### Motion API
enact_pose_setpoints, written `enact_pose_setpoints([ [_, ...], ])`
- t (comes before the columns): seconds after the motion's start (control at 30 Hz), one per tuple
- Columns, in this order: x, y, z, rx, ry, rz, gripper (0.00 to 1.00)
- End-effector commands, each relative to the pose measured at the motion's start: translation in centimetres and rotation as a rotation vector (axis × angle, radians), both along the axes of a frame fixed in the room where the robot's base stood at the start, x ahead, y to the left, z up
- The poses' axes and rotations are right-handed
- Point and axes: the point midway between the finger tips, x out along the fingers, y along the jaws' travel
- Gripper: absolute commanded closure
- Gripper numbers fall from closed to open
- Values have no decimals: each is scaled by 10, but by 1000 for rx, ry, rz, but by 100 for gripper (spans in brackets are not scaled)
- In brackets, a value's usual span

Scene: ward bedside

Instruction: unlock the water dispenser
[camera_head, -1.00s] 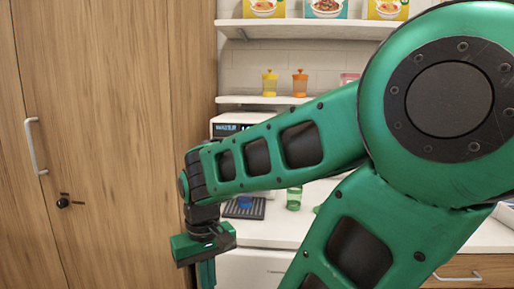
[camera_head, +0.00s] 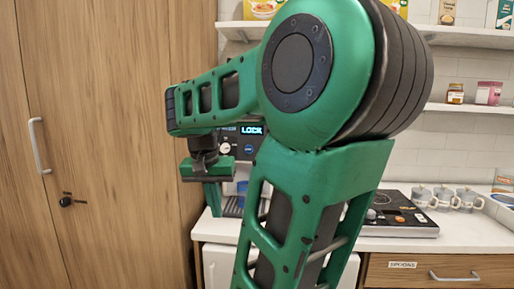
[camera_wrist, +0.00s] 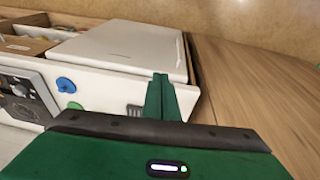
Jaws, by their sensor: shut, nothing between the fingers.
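The water dispenser is a dark-fronted machine on the counter, partly hidden behind my arm in the head view. Its lit display (camera_head: 251,130) reads LOCK. Below the display are a pale round knob (camera_head: 225,148) and a blue button (camera_head: 249,148). My gripper (camera_head: 212,196) hangs pointing down in front of the dispenser's left part, with its fingers together and empty. In the wrist view the closed fingers (camera_wrist: 163,97) stand before a white unit (camera_wrist: 125,45) with a blue round button (camera_wrist: 65,85) and a green one (camera_wrist: 74,106). Contact cannot be told.
A tall wooden cupboard (camera_head: 100,130) stands close on the left. A hotplate (camera_head: 400,216) and several grey mugs (camera_head: 445,198) are on the counter (camera_head: 470,236) to the right. Shelves (camera_head: 475,109) with jars hang above. My arm hides the counter's middle.

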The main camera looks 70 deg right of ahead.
Motion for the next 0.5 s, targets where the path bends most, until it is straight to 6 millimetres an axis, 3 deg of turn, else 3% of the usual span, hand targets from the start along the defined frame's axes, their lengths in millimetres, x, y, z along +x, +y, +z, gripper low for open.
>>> enact_pose_setpoints([
  [0.03,6,-28,22,-41,-22,-123,100],
  [0.2,7,-104,95,-176,-113,-565,100],
  [0.33,1,-142,144,-266,-202,-886,100],
  [0.5,-7,-165,188,-349,-312,-1205,100],
])
